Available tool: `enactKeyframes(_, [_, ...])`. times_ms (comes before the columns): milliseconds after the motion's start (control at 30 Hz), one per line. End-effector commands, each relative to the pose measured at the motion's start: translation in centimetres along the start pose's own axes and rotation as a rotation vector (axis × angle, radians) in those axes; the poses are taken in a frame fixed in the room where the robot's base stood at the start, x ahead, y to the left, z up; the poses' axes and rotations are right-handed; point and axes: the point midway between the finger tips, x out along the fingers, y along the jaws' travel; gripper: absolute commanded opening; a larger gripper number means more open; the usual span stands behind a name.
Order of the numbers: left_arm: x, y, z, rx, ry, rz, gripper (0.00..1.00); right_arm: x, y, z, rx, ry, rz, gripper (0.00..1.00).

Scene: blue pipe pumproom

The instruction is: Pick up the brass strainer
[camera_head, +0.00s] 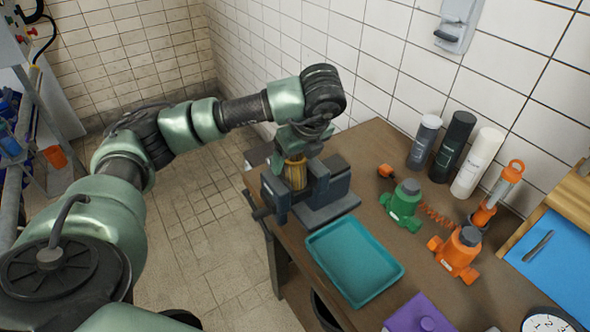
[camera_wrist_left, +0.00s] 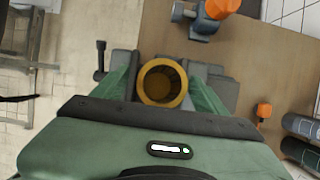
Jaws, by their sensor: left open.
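The brass strainer (camera_head: 295,175) is a yellow ribbed cylinder standing upright at the dark grey bench vise (camera_head: 325,189), near the bench's left corner. In the left wrist view I look down on its round open rim (camera_wrist_left: 162,82). My left gripper (camera_head: 297,156) is right above and around the strainer's top, pointing down. It is open, with one green finger on each side of the strainer in the wrist view. I cannot tell whether the fingers touch it. The gripper hides the strainer's top in the head view. My right gripper is not in view.
A teal tray (camera_head: 355,259) lies in front of the vise. A green fitting (camera_head: 402,204), an orange fitting (camera_head: 458,252) and several bottles (camera_head: 452,146) stand to the right. A purple block (camera_head: 420,314) and blue mat (camera_head: 556,263) are nearer. The tiled wall is behind.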

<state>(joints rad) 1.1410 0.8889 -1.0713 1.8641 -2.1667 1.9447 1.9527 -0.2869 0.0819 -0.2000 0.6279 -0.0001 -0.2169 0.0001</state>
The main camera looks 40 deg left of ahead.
Motion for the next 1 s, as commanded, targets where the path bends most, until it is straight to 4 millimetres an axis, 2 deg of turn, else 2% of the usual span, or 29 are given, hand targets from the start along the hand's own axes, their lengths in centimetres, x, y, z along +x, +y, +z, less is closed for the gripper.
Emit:
enactKeyframes(100, [0.0, 0.0, 0.0, 0.000, 0.000, 0.000, 0.73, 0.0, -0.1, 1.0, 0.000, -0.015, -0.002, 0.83])
enactKeyframes(133, [0.0, 0.0, 0.0, 0.001, 0.000, 0.000, 0.67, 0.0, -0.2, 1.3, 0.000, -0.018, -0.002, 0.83])
enactKeyframes(367, [0.0, 0.0, 0.0, 0.001, 0.000, 0.000, 0.03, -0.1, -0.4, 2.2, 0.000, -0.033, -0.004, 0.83])
enactKeyframes(633, [-0.2, 0.0, 0.0, 0.001, 0.000, -0.001, 0.03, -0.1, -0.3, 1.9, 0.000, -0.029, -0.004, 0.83])
enactKeyframes(767, [-0.9, 0.0, 0.3, 0.001, 0.000, -0.001, 0.03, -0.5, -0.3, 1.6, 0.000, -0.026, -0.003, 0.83])
enactKeyframes(867, [-1.9, -0.1, 0.8, 0.001, 0.000, -0.001, 0.03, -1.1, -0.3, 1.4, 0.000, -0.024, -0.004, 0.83])
enactKeyframes(1000, [-4.4, -0.1, 1.8, 0.000, 0.000, -0.003, 0.03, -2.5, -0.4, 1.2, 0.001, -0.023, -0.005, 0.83])
